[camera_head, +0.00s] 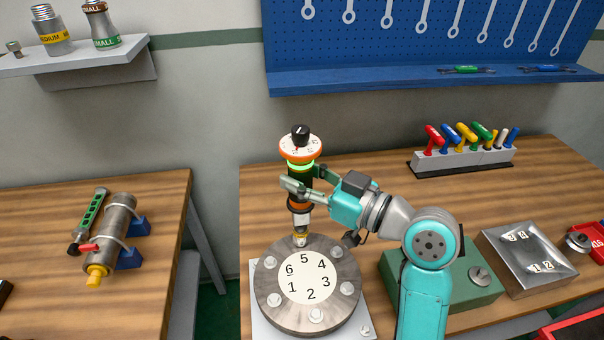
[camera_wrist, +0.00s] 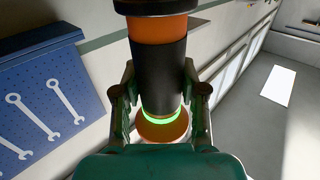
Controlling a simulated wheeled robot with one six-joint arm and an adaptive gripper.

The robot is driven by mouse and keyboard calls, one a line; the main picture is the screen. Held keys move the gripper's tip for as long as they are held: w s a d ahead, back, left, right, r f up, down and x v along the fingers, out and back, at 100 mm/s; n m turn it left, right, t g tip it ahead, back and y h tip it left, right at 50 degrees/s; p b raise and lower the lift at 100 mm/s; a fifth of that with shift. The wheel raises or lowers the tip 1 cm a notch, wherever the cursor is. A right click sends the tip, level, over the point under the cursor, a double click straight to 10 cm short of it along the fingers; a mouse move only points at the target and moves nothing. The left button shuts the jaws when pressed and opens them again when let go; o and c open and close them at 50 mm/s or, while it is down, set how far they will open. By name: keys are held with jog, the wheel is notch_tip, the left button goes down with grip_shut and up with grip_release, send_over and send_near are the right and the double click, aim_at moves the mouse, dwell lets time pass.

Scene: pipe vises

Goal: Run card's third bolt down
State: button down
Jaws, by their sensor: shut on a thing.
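My gripper (camera_head: 304,183) is shut on an upright power driver (camera_head: 300,202) with an orange-and-white dial and black knob on top. In the wrist view, the fingers of my gripper (camera_wrist: 162,98) close around the driver's dark body (camera_wrist: 158,70), and its ring glows green. The driver's lower end is at the bolt (camera_head: 300,240) by number 5 on the round steel flange (camera_head: 342,312). Whether it is seated on that bolt I cannot tell. Several other bolts show around the rim, by a white face (camera_head: 307,276) numbered 1 to 6. No card with a bolt order is clearly readable.
A steel box (camera_head: 532,261) with small number tags sits right, beside a green block (camera_head: 470,293). A rack of coloured-handled tools (camera_head: 463,155) stands behind. A blue pegboard (camera_head: 435,45) holds wrenches. A pipe in blue clamps (camera_head: 118,230) lies on the left bench.

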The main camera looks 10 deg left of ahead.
jog(key=shift+f, duration=0.55)
dwell(1.0)
jog(key=shift+r, duration=0.2)
dwell(1.4)
